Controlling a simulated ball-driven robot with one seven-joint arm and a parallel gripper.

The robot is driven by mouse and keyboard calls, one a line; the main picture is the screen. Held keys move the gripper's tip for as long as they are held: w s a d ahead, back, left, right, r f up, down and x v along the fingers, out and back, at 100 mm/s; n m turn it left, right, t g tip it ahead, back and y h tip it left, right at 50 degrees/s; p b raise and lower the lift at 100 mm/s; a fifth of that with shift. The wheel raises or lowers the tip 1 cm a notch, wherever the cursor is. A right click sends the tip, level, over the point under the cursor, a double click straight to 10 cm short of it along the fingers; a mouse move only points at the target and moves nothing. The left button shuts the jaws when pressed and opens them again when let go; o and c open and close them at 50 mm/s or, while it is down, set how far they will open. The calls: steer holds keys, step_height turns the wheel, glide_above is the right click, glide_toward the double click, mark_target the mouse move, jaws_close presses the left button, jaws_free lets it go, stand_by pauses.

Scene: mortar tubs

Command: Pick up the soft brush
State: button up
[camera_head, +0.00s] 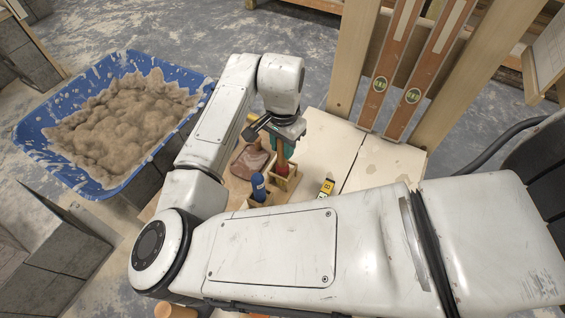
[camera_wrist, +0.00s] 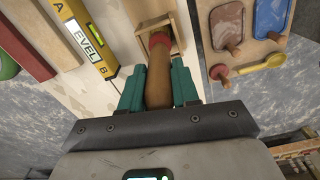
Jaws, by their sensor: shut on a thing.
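The soft brush appears to be the tool with a brown wooden handle (camera_wrist: 158,86) and a red collar (camera_wrist: 160,42), standing in a small square wooden holder (camera_wrist: 142,30). Its bristles are hidden in the holder. The red collar also shows in the head view (camera_head: 281,168), above the holder (camera_head: 289,183). My gripper (camera_wrist: 158,82) has teal fingers shut on the brown handle, one on each side. In the head view my gripper (camera_head: 283,148) points down over the holder.
A yellow level (camera_wrist: 88,38) lies beside the holder on the pale board. A blue tub of mortar (camera_head: 32,128) stands left.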

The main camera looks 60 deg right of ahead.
jaws_close()
step_height(320, 180, up, 10)
steer(key=shift+r, duration=0.1)
stand_by(0.4)
steer(key=shift+o, duration=1.3)
jaws_free()
jaws_close()
